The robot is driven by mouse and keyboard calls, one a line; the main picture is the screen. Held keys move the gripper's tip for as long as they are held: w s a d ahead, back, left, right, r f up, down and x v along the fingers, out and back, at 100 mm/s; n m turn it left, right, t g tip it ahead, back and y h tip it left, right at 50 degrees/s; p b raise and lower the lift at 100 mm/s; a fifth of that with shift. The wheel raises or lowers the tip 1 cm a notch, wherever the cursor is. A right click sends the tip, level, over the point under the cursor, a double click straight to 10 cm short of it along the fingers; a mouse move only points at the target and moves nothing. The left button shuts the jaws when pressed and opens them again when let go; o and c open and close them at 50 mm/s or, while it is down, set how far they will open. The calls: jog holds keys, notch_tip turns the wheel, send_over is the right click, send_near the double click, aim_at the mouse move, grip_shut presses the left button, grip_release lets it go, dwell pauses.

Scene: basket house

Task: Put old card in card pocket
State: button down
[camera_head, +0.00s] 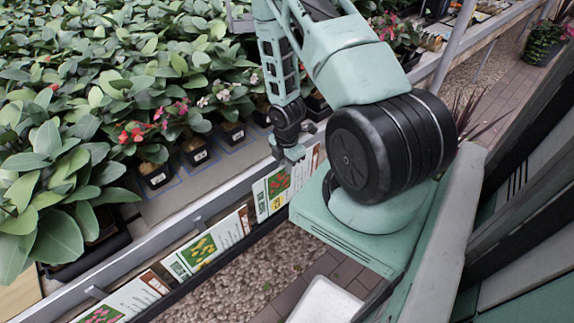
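My gripper (289,153) points down at the front edge of the plant bench, just above a card with a red flower picture (278,183). The fingers are small and dark here, and I cannot tell whether they are open or touch the card. That card stands upright along the bench edge rail, partly hidden by my arm. Further left along the rail are a card with a yellow picture (199,251) and a card with a pink picture (101,314). I cannot tell which card is the old one. No card pocket can be made out clearly.
Leafy potted plants fill the bench (160,205), with red-flowered pots (149,140) close behind the rail. Gravel (235,280) lies below the bench. A white surface (326,301) is at the bottom centre. A brick path (505,65) runs at upper right.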

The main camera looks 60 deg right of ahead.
aim_at(287, 179)
jog(key=shift+f, duration=0.1)
dwell(0.5)
jog(key=shift+f+b, duration=1.2)
jog(key=shift+f, duration=0.4)
jog(key=shift+f+b, duration=1.1)
jog(key=shift+f, duration=0.4)
jog(key=shift+s, duration=0.1)
jog(key=c, duration=1.6)
grip_release()
jog(key=shift+a+f, duration=0.1)
jog(key=shift+o, duration=0.2)
